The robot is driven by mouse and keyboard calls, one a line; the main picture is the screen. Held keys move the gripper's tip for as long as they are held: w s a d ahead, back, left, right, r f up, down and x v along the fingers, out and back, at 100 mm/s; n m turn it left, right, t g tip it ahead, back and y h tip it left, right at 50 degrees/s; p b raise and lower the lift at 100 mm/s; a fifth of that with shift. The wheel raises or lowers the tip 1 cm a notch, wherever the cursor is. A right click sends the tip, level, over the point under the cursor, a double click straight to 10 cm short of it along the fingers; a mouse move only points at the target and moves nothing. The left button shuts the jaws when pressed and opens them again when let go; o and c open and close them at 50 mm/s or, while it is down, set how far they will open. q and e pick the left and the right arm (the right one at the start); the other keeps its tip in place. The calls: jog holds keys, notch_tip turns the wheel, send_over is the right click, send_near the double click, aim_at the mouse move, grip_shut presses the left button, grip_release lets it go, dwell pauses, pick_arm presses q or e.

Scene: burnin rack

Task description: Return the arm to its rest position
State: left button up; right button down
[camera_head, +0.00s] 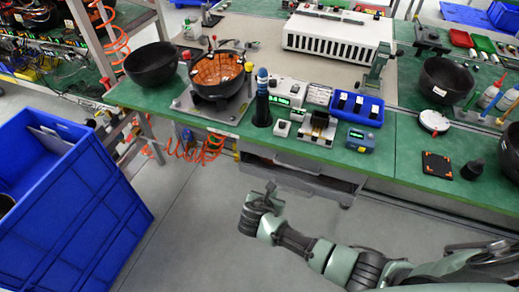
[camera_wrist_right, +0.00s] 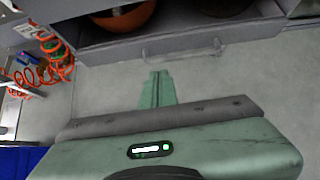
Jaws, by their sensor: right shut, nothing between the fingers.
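My right arm comes in from the lower right in the head view, and its gripper (camera_head: 270,192) hangs over the grey floor in front of the green workbench (camera_head: 225,125). The fingers are shut together with nothing between them. The right wrist view shows the shut green fingers (camera_wrist_right: 157,88) above bare floor, pointing toward the drawer under the bench. My left gripper is not in either view.
A large blue crate (camera_head: 95,215) stands on the floor at the left. The bench holds black bowls (camera_head: 152,64), a blue bin (camera_head: 356,108) and a white box unit (camera_head: 335,38). A drawer (camera_head: 300,178) and orange coiled hoses (camera_head: 200,145) hang below its edge. The floor between is clear.

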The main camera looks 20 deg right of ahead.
jog(key=s+d+f+m+g+y, duration=0.1)
jog(key=s+f+m+g+y, duration=0.1)
jog(key=s+f+m, duration=0.65)
jog(key=s+d+f+m+g+y, duration=0.2)
jog(key=s+f+m+g, duration=0.1)
jog(key=s+f, duration=0.9)
jog(key=s+d+f+m, duration=0.1)
jog(key=s+f+m, duration=0.3)
jog(key=s+m, duration=0.3)
jog(key=s+d+f+m+g+y, duration=0.1)
jog(key=s+f+m, duration=0.3)
jog(key=s, duration=1.2)
jog(key=m, duration=0.3)
jog(key=shift+s+d+f+m+g+y, duration=0.25)
jog(key=shift+s+f+m+g+y, duration=0.05)
jog(key=shift+s+f+m, duration=0.1)
